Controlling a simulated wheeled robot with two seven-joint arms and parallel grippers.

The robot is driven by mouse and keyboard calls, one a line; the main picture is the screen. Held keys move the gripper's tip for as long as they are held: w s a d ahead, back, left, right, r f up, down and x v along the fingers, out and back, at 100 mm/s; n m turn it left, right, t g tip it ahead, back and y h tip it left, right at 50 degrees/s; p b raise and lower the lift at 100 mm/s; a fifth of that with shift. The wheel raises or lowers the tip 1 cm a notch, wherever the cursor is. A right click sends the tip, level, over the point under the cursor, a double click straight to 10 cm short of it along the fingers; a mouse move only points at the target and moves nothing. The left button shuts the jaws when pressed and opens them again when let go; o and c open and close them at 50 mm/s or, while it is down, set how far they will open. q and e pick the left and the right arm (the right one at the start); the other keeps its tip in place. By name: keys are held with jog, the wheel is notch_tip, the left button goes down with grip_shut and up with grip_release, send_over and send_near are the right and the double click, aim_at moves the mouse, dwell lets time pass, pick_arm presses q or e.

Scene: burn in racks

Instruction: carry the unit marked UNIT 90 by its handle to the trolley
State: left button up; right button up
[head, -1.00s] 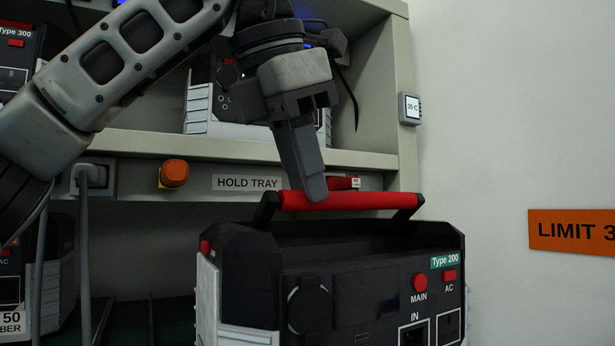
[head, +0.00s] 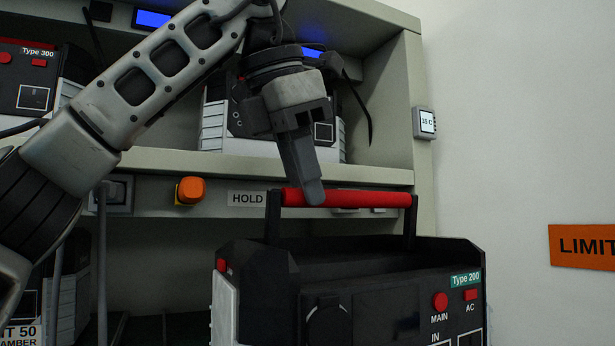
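A black and white unit (head: 378,305) labelled Type 200 stands at the lower middle. It has a MAIN button, an AC switch and a red carrying handle (head: 365,199) on black side arms that stand up from its top. No UNIT 90 mark shows; the unit's lower part is cut off by the frame. My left gripper (head: 312,194) points down at the left half of the red bar. One finger lies across the front of the bar, the other is hidden, and the gripper appears closed on it. My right gripper and the trolley are out of view.
A rack shelf (head: 255,170) with a HOLD label runs behind the handle, with another unit (head: 214,125) on it. An orange knob (head: 190,190) sits on its front. More units stand at the left. A plain wall with an orange LIMIT sign (head: 585,247) is at the right.

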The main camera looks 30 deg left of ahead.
pick_arm(q)
jog(key=shift+w+a, duration=0.3)
jog(key=shift+a, duration=0.05)
jog(key=o, duration=1.8)
jog(key=shift+o, duration=0.2)
jog(key=shift+r, duration=0.1)
jog(key=shift+v, duration=2.5)
jog(key=shift+d, duration=0.1)
